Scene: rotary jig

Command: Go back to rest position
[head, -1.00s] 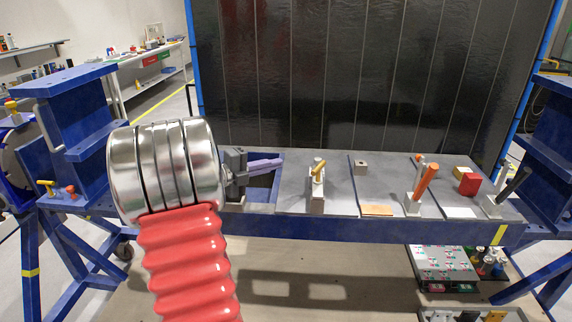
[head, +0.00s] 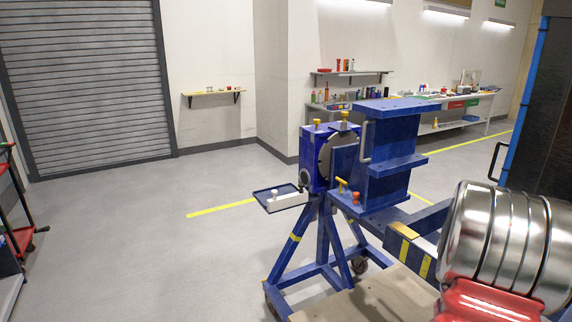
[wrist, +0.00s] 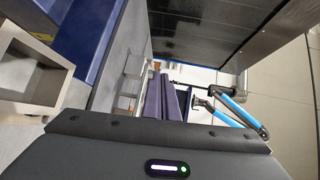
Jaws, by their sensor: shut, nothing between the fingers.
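In the head view only my arm's silver joint and red sleeve show at the lower right; the gripper itself is outside that picture. The blue jig stand (head: 385,160) stands right of centre in the head view, with a round dark plate, yellow knobs and a small tray (head: 268,205) on its left side.
A square metal tube (wrist: 30,68) and a blue beam (wrist: 88,35) lie close on the left in the wrist view. A dark panel (wrist: 195,30) rises beyond. In the head view, the floor (head: 150,250) left of the jig is clear; a red cart (head: 18,215) stands at the far left.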

